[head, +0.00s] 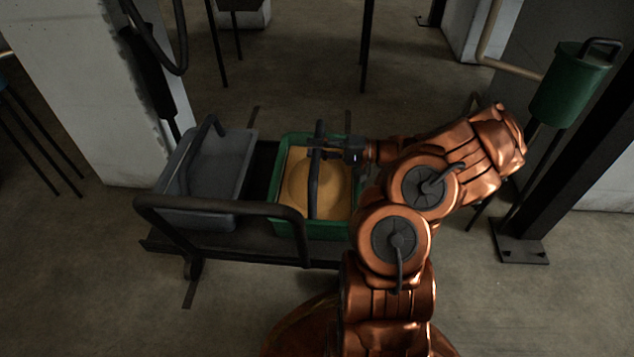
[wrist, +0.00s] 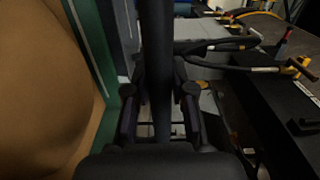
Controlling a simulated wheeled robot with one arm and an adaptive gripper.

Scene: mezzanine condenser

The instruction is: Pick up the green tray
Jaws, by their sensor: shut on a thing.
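The green tray (head: 276,176) stands on a dark cart, with a yellow-orange rounded thing (head: 297,185) inside it. A dark handle (head: 314,185) arches over the tray's middle. My gripper (head: 325,149) comes in from the right and is shut on this handle near its top. In the wrist view the handle (wrist: 157,60) runs between the two fingers (wrist: 160,118). The tray's green rim (wrist: 122,110) and the yellow-orange thing (wrist: 45,85) show at left. I cannot tell whether the tray is lifted off the cart.
A grey tray (head: 215,165) with a handle stands left of the green one on the cart (head: 240,240). The cart's rail (head: 225,206) runs along the near side. A concrete pillar (head: 90,90) is at left; a green canister (head: 568,90) on a stand is at right.

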